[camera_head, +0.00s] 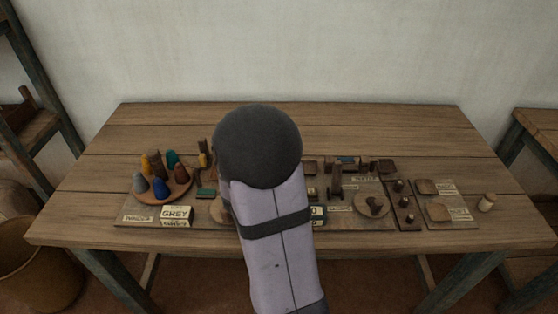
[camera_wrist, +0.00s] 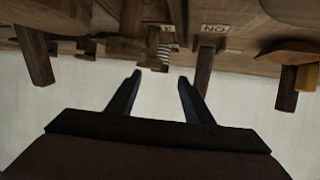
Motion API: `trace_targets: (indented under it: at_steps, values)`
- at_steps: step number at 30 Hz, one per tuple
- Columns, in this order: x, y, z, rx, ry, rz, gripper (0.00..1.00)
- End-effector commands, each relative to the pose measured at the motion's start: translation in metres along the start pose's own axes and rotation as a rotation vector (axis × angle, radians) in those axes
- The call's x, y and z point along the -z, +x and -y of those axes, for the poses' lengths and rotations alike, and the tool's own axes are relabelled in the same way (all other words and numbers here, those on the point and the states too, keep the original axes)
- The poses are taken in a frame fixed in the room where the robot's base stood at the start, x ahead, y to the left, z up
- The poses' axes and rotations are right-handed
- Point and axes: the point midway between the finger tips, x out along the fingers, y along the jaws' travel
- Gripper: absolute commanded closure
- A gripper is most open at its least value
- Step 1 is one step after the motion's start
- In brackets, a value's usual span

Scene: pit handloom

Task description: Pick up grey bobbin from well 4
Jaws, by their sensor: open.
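In the head view, a grey cone-shaped bobbin (camera_head: 139,182) stands at the left of a round wooden tray (camera_head: 184,188) with several other coloured bobbins. The well numbers cannot be read. A white block marked GREY (camera_head: 177,213) sits just in front of the tray. My arm covers the middle of the table in the head view and hides my gripper there. In the wrist view my gripper (camera_wrist: 158,88) shows two dark fingers spread apart with nothing between them. No grey bobbin can be made out in the wrist view.
A blue bobbin (camera_head: 161,188) stands close beside the grey one. Dark posts, small blocks and labels crowd the board right of my arm, including a round wooden disc (camera_head: 371,204). The table's back strip is clear.

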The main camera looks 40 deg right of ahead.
Motion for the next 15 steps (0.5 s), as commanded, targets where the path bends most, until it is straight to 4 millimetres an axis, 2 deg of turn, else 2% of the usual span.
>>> trace_targets:
  at_steps: [3, 11, 15]
  values:
    - [0.000, 0.011, 0.000, -0.001, -0.001, 0.001, 0.53]
    - [0.000, 0.016, 0.000, 0.001, -0.001, 0.000, 0.53]
    - [-0.001, 0.025, -0.001, -0.001, 0.000, 0.002, 0.53]
